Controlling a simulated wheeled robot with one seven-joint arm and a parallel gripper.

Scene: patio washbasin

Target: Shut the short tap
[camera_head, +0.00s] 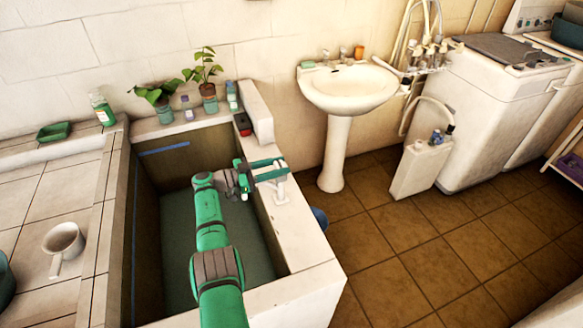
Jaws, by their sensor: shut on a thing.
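A short white tap (281,193) stands upright on the right ledge of the sunken basin. My arm reaches over the basin from the bottom of the view. My green gripper (283,170) is at the top of this tap, with its fingers pointing right, one on the far side and one on the near side. It is shut on the top part of the tap, which the fingers mostly hide. I cannot tell how far the tap's handle is turned.
The basin (310,250) has a wide pale rim. A pedestal sink (338,150) stands behind.

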